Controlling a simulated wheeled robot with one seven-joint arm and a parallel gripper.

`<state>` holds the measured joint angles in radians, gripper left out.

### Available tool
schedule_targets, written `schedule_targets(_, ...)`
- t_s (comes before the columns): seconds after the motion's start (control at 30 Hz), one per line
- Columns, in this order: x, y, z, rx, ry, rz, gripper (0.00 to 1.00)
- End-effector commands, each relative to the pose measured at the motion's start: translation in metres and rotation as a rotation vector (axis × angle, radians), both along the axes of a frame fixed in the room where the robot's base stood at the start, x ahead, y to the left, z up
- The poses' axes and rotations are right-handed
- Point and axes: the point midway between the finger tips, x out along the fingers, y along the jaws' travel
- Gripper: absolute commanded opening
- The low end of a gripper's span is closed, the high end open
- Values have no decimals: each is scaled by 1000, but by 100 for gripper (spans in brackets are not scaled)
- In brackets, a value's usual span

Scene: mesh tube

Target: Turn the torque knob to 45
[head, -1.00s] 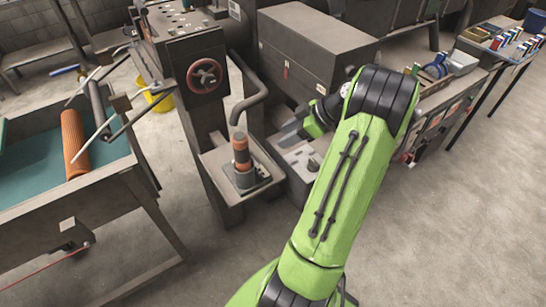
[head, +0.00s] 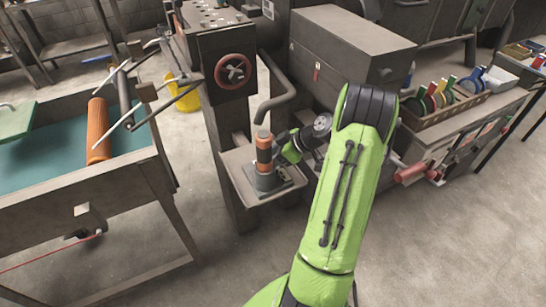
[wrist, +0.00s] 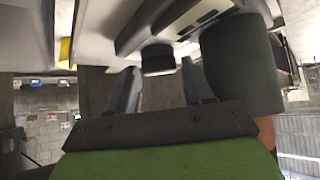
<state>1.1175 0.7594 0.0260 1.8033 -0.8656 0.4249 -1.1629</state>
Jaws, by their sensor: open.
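My gripper (wrist: 159,68) is open in the wrist view, with one finger on each side of a small black block (wrist: 158,58). The block projects from a grey curved housing (wrist: 175,22); it may be the torque knob, but no scale or number is readable. I cannot tell whether the fingers touch it. In the head view my gripper is beside an orange-and-grey upright cylinder (head: 264,155) on a small shelf, with its fingertips largely hidden. A large dark cylinder (wrist: 240,65) stands close to the right finger in the wrist view.
The shelf (head: 236,170) juts from a dark machine column with a red handwheel (head: 235,71) and a bent pipe (head: 283,95) above. A large grey cabinet (head: 350,50) stands behind my arm. A workbench with an orange roll (head: 98,132) is at left. Floor is clear at lower right.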

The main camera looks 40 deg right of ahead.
Motion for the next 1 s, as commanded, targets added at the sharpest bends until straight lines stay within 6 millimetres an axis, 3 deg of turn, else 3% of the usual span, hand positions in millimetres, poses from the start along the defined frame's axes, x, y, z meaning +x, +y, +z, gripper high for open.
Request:
schedule_targets(0.1, 0, 0, 1, 0, 0, 0, 50)
schedule_targets(0.37, 0, 0, 1, 0, 0, 0, 10)
schedule_targets(0.63, -1, 1, -1, -3, -1, -122, 10)
schedule_targets(0.9, -1, 1, 1, 0, 0, -134, 10)
schedule_targets(0.93, -1, 1, 1, 0, 0, -134, 42)
schedule_targets(1.0, -1, 1, 1, 0, 0, -134, 51)
